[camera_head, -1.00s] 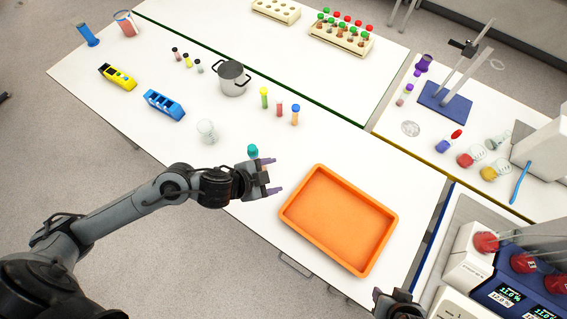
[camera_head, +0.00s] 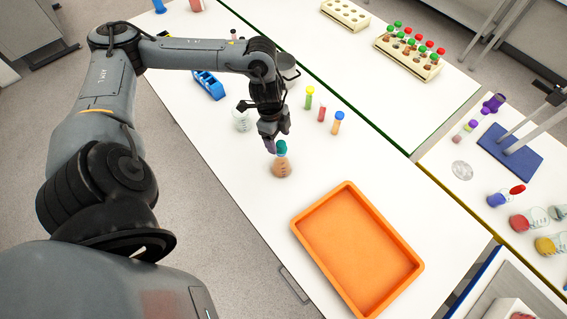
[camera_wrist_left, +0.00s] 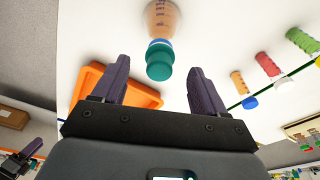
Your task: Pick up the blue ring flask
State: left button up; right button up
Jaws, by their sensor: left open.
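The flask with the teal cap (camera_head: 282,168) stands upright on the white table and holds orange-brown liquid. In the left wrist view the flask (camera_wrist_left: 161,18) shows a blue ring just at the teal cap. My left gripper (camera_head: 273,145) is right at the cap, above the flask, and partly covers it in the head view. In the left wrist view its two purple fingers (camera_wrist_left: 161,80) are apart and empty, with the cap ahead between them. What seems to be my right gripper (camera_wrist_left: 28,153) shows small at the lower left of that view; its jaw opening is unclear.
An orange tray (camera_head: 305,228) lies in front of the flask to the right. A clear beaker (camera_head: 241,120) stands close behind the left gripper. Several capped tubes, such as the blue-capped one (camera_head: 337,123), stand farther right. White table lies bare around the flask.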

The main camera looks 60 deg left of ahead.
aim_at(281, 150)
pick_arm(q)
jog(key=shift+w+d+f+p, duration=0.1)
jog(key=shift+d+f, duration=0.05)
jog(key=shift+f, duration=1)
jog(key=shift+w+d+f+p, duration=0.1)
jog(key=shift+d+f+p, duration=0.05)
jog(key=shift+f, duration=0.95)
jog(key=shift+w+d+f+p, duration=0.1)
jog(key=shift+d+f, duration=0.05)
jog(key=shift+f, duration=1)
grip_shut()
